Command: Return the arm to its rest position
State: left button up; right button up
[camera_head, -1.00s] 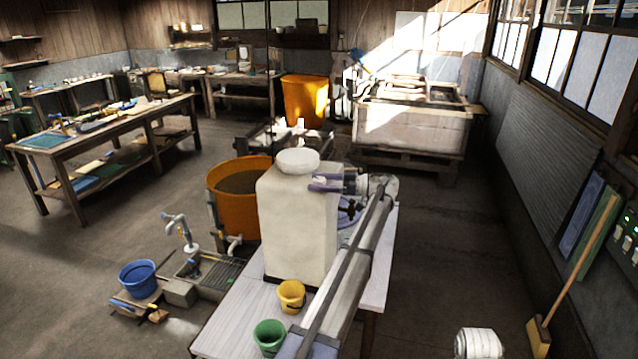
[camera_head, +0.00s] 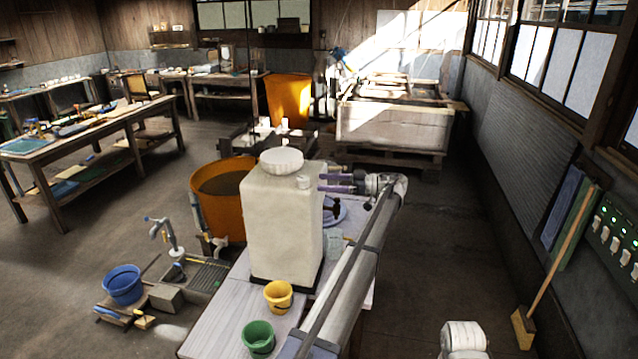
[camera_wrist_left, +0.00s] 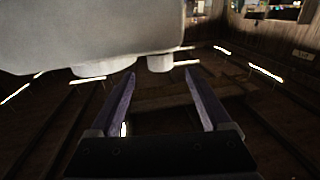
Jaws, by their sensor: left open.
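My left arm reaches in from the bottom of the head view. Its gripper (camera_head: 322,183) has two purple fingers, parted and pointing left, beside the upper right of a tall pale block-like container (camera_head: 282,235). A small white knob (camera_head: 304,182) shows near the fingertips. In the left wrist view the fingers (camera_wrist_left: 160,76) are spread with nothing between them. A pale body (camera_wrist_left: 80,35) fills the upper left there, close beyond the fingertips. My right gripper is not visible.
The container stands on a light table (camera_head: 222,318) with a yellow bucket (camera_head: 278,297) and a green bucket (camera_head: 258,338). An orange tub (camera_head: 220,225) stands left of it. A broom (camera_head: 523,328) leans at the right wall. The floor right of the table is largely clear.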

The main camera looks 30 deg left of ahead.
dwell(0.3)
pick_arm(q)
jog(key=s+d+f+m+t+h, duration=0.2)
jog(key=s+d+f+m+h, duration=0.3)
jog(key=s+d, duration=0.6)
jog(key=s+d+f+m+t+h, duration=0.2)
jog(key=s+d+f+m+h, duration=0.3)
jog(key=s+d+f+m, duration=0.5)
jog(key=s+d+f+m+t+h+b, duration=0.1)
jog(key=s+d+f+m+h, duration=0.4)
jog(key=s, duration=1.4)
jog(key=d+f+m+t, duration=0.1)
jog(key=d+f+m, duration=0.2)
jog(key=d+m, duration=0.3)
jog(key=shift+s+d+t, duration=0.25)
jog(key=shift+d+t, duration=0.05)
jog(key=shift+d, duration=1.45)
